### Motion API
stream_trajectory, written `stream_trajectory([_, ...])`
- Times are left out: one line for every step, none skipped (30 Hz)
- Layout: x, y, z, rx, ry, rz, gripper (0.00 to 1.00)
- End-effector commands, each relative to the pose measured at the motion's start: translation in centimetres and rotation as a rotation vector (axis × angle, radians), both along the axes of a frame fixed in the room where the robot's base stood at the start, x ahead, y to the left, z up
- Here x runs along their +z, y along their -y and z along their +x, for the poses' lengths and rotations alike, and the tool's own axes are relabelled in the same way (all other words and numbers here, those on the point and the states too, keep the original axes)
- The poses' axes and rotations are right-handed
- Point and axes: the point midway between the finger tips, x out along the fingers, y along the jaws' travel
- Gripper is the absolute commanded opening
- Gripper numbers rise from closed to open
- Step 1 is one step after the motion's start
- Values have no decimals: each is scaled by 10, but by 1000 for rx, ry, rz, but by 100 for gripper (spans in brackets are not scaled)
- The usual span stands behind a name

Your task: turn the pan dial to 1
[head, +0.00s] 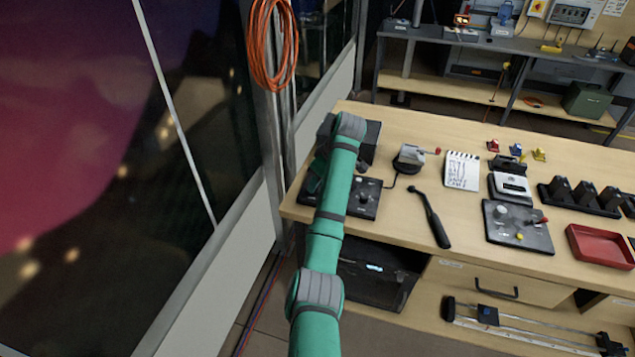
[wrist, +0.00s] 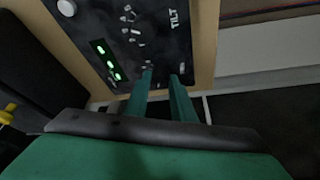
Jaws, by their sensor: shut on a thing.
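The black control panel (head: 368,205) lies on the left end of the workbench, partly behind my arm in the head view. In the wrist view the panel (wrist: 100,20) shows a dial marked TILT (wrist: 134,26) and a row of green lights (wrist: 107,60). My gripper (wrist: 165,76) is at the panel's edge beyond that dial, its two teal fingers a little apart and closed about the pan dial. That dial is dark and mostly hidden between the fingers, so its number setting cannot be read. The head view hides the fingertips behind my arm.
A black handled tool (head: 430,217), a notepad (head: 463,170) and a second dark panel with a lever (head: 517,228) lie to the right on the workbench (head: 400,225). A glass wall (head: 130,150) stands close on the left.

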Motion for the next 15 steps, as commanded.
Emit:
stream_trajectory([0, 0, 1, 4, 3, 0, 0])
stream_trajectory([0, 0, 1, 5, 4, -1, 0])
stream_trajectory([1, 0, 1, 6, 4, -1, 0])
stream_trajectory([1, 0, 1, 6, 5, 0, 0])
stream_trajectory([1, 0, 1, 6, 5, 0, 0])
stream_trajectory([1, -1, 1, 7, 4, -1, 0])
stream_trajectory([1, -1, 1, 7, 4, -1, 0])
stream_trajectory([1, -1, 1, 7, 4, -1, 0])
stream_trajectory([0, -2, 1, 7, 4, -1, 0])
stream_trajectory([1, -2, 1, 7, 4, -1, 0])
stream_trajectory([1, -2, 1, 7, 4, -1, 0])
stream_trajectory([1, -2, 1, 7, 4, -1, 0])
stream_trajectory([1, -2, 1, 7, 4, -1, 27])
stream_trajectory([1, -2, 1, 7, 4, -1, 34])
stream_trajectory([1, -1, 1, 6, 4, -1, 41])
